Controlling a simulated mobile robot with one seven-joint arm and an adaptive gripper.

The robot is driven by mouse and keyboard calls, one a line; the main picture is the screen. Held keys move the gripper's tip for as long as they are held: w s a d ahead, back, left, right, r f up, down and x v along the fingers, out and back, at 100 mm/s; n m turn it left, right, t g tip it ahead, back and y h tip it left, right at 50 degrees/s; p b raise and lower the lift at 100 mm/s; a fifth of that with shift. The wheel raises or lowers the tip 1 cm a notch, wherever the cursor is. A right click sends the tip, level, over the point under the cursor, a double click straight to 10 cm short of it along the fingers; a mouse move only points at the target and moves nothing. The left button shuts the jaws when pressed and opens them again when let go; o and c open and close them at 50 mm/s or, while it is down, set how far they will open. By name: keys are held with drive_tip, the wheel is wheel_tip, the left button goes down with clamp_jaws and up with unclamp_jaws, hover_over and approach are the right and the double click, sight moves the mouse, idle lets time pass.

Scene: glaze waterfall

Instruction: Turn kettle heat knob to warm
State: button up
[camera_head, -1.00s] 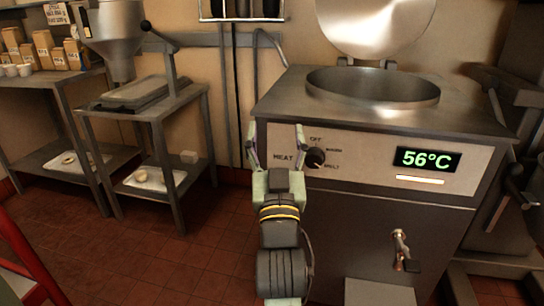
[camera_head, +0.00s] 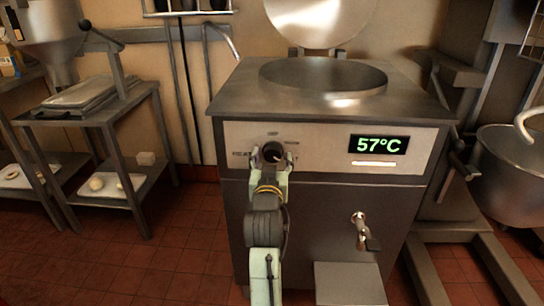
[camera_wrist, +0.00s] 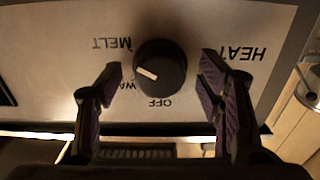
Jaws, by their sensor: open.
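The black round heat knob (camera_head: 272,152) sits on the pale front panel of the steel kettle (camera_head: 230,105). In the wrist view the knob (camera_wrist: 165,60) appears upside down with its labels, MELT, partly covered WARM, OFF and HEAT. Its white pointer mark lies on the picture's left side, the side of WARM and MELT; its exact setting is hard to tell. My gripper (camera_wrist: 161,72) is open, one finger on each side of the knob with gaps showing. In the head view my gripper (camera_head: 271,160) is right in front of the knob. The display (camera_head: 379,145) reads 57°C.
The kettle's round lid (camera_head: 315,18) stands raised. A tap (camera_head: 360,228) sticks out low on the kettle's front, above a grey block (camera_head: 350,285). A steel rack (camera_head: 110,120) stands left, and a large mixing bowl (camera_head: 510,175) right.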

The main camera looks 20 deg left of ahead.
drive_tip(key=shift+w+a, duration=0.1)
drive_tip(key=shift+w, duration=0.2)
drive_tip(key=shift+c, duration=0.3)
drive_tip(key=c, duration=1.1)
